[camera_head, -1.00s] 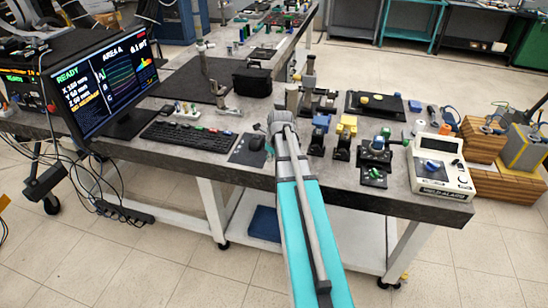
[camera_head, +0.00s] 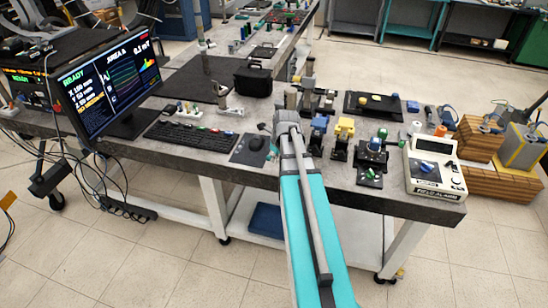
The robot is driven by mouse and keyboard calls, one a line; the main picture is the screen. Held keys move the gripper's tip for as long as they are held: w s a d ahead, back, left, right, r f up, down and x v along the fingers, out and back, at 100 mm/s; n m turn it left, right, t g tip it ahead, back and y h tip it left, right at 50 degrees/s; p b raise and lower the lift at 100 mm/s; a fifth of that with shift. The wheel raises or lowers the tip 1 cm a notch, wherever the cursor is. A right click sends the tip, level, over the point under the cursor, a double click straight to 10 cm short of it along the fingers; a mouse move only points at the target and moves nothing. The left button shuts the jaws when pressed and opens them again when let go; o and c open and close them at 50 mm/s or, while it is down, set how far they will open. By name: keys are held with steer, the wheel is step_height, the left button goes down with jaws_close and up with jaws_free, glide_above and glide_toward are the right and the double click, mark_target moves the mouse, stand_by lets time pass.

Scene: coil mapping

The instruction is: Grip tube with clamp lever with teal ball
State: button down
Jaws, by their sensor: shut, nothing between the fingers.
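My arm (camera_head: 303,215), grey and teal, reaches from the bottom edge to the near middle of the bench (camera_head: 235,165). Its grey joint (camera_head: 287,122) is at the far end of the visible part. My gripper cannot be made out beyond or below this joint. A small green or teal ball (camera_head: 383,133) shows on top of a small fixture with a blue part (camera_head: 375,145), right of my arm. The tube and its clamp lever are too small to tell apart. A small teal patch beside the joint cannot be identified.
A yellow-topped block (camera_head: 344,128) and a blue-topped block (camera_head: 319,125) stand close right of the arm. A white meter box (camera_head: 435,165) is at the right end. A monitor (camera_head: 108,85), keyboard (camera_head: 190,136) and black case (camera_head: 252,80) lie left.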

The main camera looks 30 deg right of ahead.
steer(key=p+v, duration=0.5)
steer(key=v, duration=0.1)
steer(key=shift+a+r, duration=0.15)
steer(key=shift+a, duration=0.15)
steer(key=shift+s, duration=0.1)
steer(key=shift+a, duration=0.2)
stand_by(0.5)
steer(key=s+a+n+g, duration=0.1)
steer(key=s+a+n, duration=0.1)
steer(key=a+n, duration=1.1)
steer(key=s+a+n+g, duration=0.1)
steer(key=s+a+n, duration=0.2)
steer(key=a+n, duration=1.1)
steer(key=shift+s+f+n+h, duration=0.25)
steer(key=shift+s+n+h, duration=0.15)
steer(key=shift+n, duration=2.5)
steer(key=shift+a, duration=0.15)
